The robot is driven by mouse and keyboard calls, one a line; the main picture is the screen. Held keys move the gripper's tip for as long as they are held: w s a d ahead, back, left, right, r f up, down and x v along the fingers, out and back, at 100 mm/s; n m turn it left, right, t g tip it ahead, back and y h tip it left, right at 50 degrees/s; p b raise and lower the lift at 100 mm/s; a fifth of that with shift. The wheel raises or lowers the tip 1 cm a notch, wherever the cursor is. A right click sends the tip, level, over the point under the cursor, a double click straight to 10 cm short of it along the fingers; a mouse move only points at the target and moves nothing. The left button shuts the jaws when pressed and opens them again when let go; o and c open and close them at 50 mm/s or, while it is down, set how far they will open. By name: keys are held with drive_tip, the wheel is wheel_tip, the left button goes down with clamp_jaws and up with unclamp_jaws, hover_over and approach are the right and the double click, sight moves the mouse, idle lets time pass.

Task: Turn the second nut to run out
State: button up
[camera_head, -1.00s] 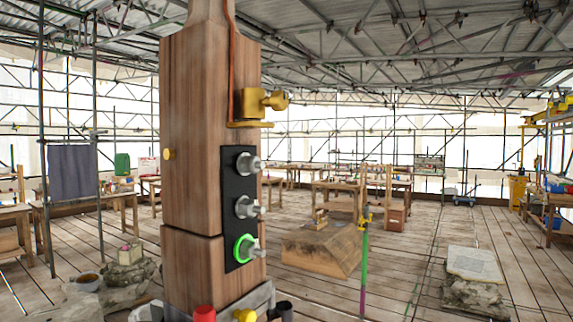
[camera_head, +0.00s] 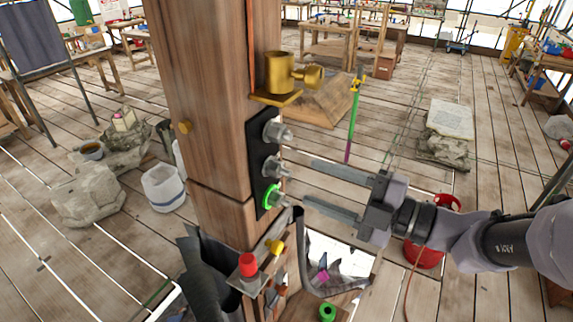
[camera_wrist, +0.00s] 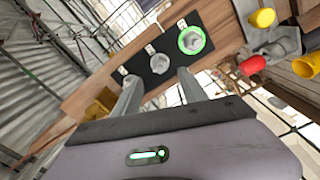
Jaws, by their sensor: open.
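A black plate (camera_head: 262,145) on the wooden post carries three grey nuts on studs, one above another. The middle nut (camera_head: 275,167) lies between the top nut (camera_head: 276,132) and the bottom nut (camera_head: 276,197), which has a bright green ring around its base. My gripper (camera_head: 309,183) is open and empty to the right of the plate, its fingers pointing at it. In the wrist view, the middle nut (camera_wrist: 159,63) shows just beyond the gap between my fingertips (camera_wrist: 159,75). The green-ringed nut (camera_wrist: 191,40) is right of the gap. The fingers look clear of the nuts.
A brass fitting (camera_head: 281,77) juts from the post (camera_head: 205,100) above the plate. Below the nuts are a red cap (camera_head: 248,265), a yellow knob (camera_head: 274,246) and dark bent sheet metal (camera_head: 208,275). A red bucket (camera_head: 424,255) stands beneath my arm.

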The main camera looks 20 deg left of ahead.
sight(281, 172)
drive_tip(key=a, duration=0.7)
drive_tip(key=shift+w+a+p, duration=0.3)
drive_tip(key=shift+a+p, duration=0.05)
drive_tip(key=shift+a, duration=0.05)
drive_tip(key=shift+c, duration=0.2)
clamp_jaws()
